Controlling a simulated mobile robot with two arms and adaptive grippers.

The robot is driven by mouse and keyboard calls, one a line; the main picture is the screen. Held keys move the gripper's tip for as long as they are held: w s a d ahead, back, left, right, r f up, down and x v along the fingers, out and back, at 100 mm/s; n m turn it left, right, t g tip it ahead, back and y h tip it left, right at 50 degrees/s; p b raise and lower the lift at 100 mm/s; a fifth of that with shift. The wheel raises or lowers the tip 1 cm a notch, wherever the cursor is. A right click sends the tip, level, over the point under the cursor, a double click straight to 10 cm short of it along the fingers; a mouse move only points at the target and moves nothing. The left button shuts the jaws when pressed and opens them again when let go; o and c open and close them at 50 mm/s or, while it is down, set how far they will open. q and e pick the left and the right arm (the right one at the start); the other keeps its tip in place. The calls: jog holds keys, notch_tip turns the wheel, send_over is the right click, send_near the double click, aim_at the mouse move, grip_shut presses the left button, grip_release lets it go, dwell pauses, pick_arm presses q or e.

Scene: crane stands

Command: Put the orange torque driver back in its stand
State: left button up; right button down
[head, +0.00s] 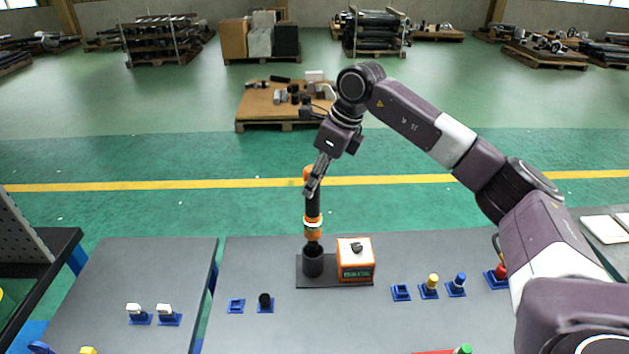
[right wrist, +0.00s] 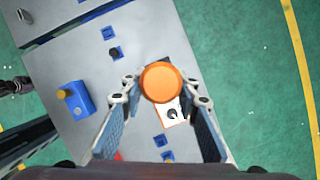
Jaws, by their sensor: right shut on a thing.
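The torque driver (head: 312,205), with an orange top, a black body and an orange lower collar, hangs roughly upright. My right gripper (head: 313,184) is shut on its upper part. In the right wrist view, the round orange top of the torque driver (right wrist: 161,82) sits between the fingers of my right gripper (right wrist: 160,92). The stand is a black cup (head: 313,263) on a dark base plate (head: 307,284). The driver's lower end is at the cup's mouth; I cannot tell how far inside it is. My left gripper is not in view.
An orange and white box (head: 355,259) with a black knob stands close right of the cup. Small blue holders, one with a yellow-topped piece (head: 431,284), line the grey table (head: 255,255). White pieces (head: 135,313) stand on the left table. Green floor lies behind.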

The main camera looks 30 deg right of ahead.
aim_at(319, 202)
jog(key=shift+f+b, duration=3)
jog(key=shift+f, duration=1.4)
jog(key=c, duration=2)
grip_release()
jog(key=shift+f, duration=0.1)
jog(key=o, duration=0.6)
jog(key=shift+s, duration=0.1)
jog(key=shift+f, duration=0.15)
jog(key=shift+p+v, duration=1.45)
jog(key=shift+v, duration=1.2)
jog(key=shift+a, duration=0.1)
